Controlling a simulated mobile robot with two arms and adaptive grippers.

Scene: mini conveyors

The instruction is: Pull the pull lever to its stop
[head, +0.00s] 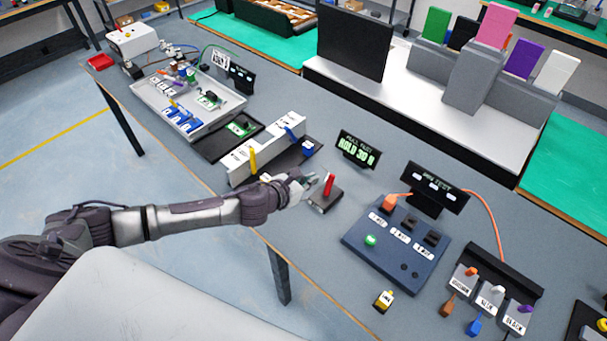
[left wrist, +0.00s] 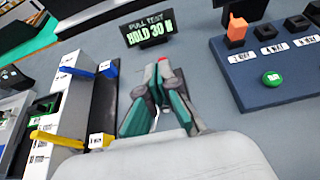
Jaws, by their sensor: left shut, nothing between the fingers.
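The pull lever has a red handle (head: 329,185) standing up from a small dark base (head: 327,203) on the grey table. My left gripper (head: 313,178) is shut and empty, its fingertips just left of the red handle in the head view. In the left wrist view the fingertips of my left gripper (left wrist: 162,68) come together, and a bit of the red handle (left wrist: 163,59) shows just beyond them. The rest of the lever is hidden behind the fingers there. I cannot tell whether they touch it. A display (head: 359,149) behind the lever reads "PULL TEST HOLD 30 N". My right gripper is not in view.
A white fixture with yellow and blue levers (head: 253,161) stands left of the pull lever. A blue panel (head: 395,250) with a green button and an orange plug lies to the right. Bare table lies around the lever base.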

